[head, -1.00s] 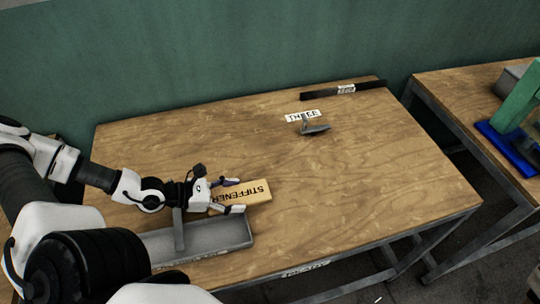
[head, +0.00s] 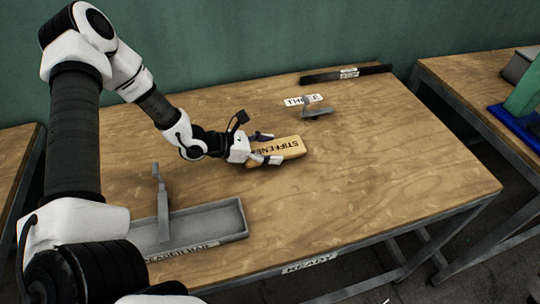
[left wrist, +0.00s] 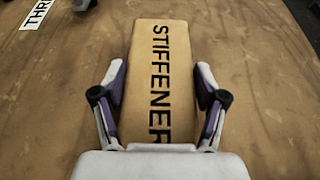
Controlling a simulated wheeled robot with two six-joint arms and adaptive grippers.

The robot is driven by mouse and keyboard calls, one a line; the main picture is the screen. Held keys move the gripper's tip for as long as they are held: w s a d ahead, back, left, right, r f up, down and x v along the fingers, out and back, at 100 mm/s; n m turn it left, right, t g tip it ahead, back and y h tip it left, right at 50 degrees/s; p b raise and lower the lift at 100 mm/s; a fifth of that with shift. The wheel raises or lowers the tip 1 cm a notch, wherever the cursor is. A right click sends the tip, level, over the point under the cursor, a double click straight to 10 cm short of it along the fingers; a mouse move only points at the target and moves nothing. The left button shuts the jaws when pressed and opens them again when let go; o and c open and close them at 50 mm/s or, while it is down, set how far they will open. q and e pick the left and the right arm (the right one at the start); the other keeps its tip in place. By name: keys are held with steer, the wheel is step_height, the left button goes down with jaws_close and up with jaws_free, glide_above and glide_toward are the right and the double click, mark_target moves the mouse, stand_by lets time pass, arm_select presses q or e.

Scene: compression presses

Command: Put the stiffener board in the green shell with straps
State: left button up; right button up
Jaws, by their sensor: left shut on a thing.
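The stiffener board (head: 284,147) is a tan block with black STIFFENER lettering. My left gripper (head: 266,148) is shut on it, one finger on each long side, over the middle of the wooden table. In the left wrist view the board (left wrist: 161,75) points straight out between the fingertips (left wrist: 160,90). I cannot tell how high it is above the tabletop. No green shell with straps can be made out for certain; a green part (head: 524,100) shows at the right edge on another table. My right gripper is not in view.
A grey tray (head: 205,223) with an upright bar stands at the table's front left. A grey metal piece (head: 318,112) lies by a white label (head: 302,100) near the back. A black bar (head: 346,74) lies at the back edge. The table's right side is clear.

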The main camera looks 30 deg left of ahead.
arm_select(q)
step_height(320, 180, down, 2)
steer(key=shift+f, duration=0.1)
steer(key=shift+s+f+b, duration=0.1)
steer(key=shift+f+b, duration=0.1)
steer(key=shift+b, duration=0.1)
steer(key=o, duration=1.2)
steer(key=shift+r, duration=0.1)
